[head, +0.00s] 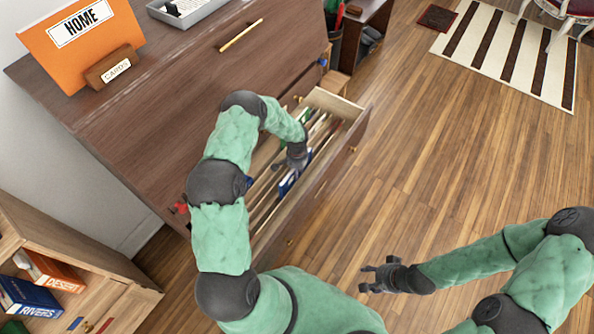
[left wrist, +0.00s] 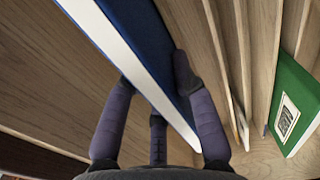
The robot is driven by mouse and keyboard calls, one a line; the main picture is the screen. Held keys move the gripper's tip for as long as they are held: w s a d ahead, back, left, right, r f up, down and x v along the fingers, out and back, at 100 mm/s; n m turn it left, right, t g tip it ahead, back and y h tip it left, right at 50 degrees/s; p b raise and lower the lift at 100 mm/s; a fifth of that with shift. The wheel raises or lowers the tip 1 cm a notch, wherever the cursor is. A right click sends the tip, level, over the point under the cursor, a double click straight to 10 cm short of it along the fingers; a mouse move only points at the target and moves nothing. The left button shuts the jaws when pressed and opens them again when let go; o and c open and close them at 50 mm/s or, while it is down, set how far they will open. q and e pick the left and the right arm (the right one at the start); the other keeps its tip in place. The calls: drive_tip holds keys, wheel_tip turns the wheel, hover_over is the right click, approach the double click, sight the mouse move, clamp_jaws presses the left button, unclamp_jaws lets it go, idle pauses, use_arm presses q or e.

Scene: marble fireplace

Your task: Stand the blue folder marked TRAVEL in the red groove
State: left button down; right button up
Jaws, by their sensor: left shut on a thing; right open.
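My left gripper (head: 297,163) is inside the open drawer (head: 343,104) of the wooden chest. It is shut on a blue folder (head: 287,184), which stands tilted among the wooden dividers. The left wrist view shows the blue folder (left wrist: 150,30) with its white edge between my fingers (left wrist: 155,110). No TRAVEL marking is readable on it. I cannot make out the red groove clearly; my left arm and hand cover part of the drawer. My right gripper (head: 378,275) is open and empty above the floor, apart from the drawer.
A green folder (left wrist: 296,103) stands in the drawer beyond the thin dividers (left wrist: 240,60). On the chest top are an orange HOME folder (head: 85,35) in a CARDS holder (head: 115,68) and a grey tray (head: 187,10). A low shelf (head: 70,265) with books stands at lower left.

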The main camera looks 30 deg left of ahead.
use_arm(q)
drive_tip(key=shift+f+b, duration=0.4)
drive_tip(key=shift+f, duration=0.1)
drive_tip(key=c, duration=0.9)
unclamp_jaws()
drive_tip(key=shift+c, duration=0.2)
drive_tip(key=shift+r, duration=0.1)
drive_tip(key=shift+r+p, duration=2.75)
drive_tip(key=shift+r, duration=1.65)
drive_tip(key=shift+r, duration=0.1)
